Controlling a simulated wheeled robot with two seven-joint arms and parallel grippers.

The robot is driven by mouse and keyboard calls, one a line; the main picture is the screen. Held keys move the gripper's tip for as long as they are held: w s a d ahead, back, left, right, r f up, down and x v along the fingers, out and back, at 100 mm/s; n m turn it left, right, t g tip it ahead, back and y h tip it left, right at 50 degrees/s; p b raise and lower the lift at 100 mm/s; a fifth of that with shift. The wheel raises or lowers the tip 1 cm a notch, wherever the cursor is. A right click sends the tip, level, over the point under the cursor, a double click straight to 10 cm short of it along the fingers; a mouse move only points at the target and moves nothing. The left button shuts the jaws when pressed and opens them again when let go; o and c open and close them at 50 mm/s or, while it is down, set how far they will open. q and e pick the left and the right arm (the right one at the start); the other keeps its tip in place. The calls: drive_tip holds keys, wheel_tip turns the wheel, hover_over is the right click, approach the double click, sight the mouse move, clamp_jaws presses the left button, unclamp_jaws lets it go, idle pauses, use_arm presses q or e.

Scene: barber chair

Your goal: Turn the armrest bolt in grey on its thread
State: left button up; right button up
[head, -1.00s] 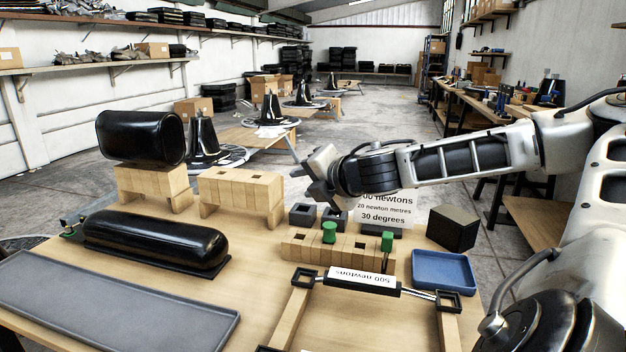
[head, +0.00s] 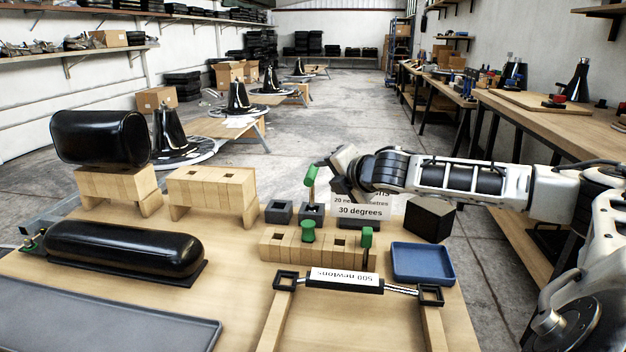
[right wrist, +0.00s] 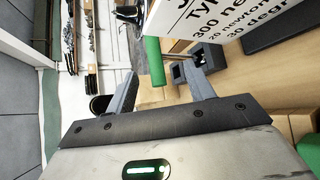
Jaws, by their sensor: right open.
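A green-handled piece (head: 311,177), which looks like the armrest bolt, stands upright in a dark grey socket block (head: 312,212). My right gripper (head: 336,172) is at its upper end, close beside the green handle. In the right wrist view the green handle (right wrist: 155,61) lies between the spread fingers of the gripper (right wrist: 162,88), with gaps on both sides. A thin metal shank (right wrist: 179,46) runs from the handle toward the dark block (right wrist: 207,56). The thread itself is hidden. My left gripper is out of view.
A second grey block (head: 278,212) stands left. A printed sign (head: 360,211) stands right of the socket block. In front is a wooden rack (head: 270,245) with two green-handled pieces (head: 308,231). A blue tray (head: 423,262) and black cube (head: 430,218) lie right; a black armrest (head: 122,250) lies left.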

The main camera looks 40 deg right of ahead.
sight(316, 174)
drive_tip(key=shift+r+x, duration=0.1)
drive_tip(key=shift+x, duration=2.05)
drive_tip(key=shift+r+x, duration=0.15)
drive_tip(key=shift+x, duration=1.95)
clamp_jaws()
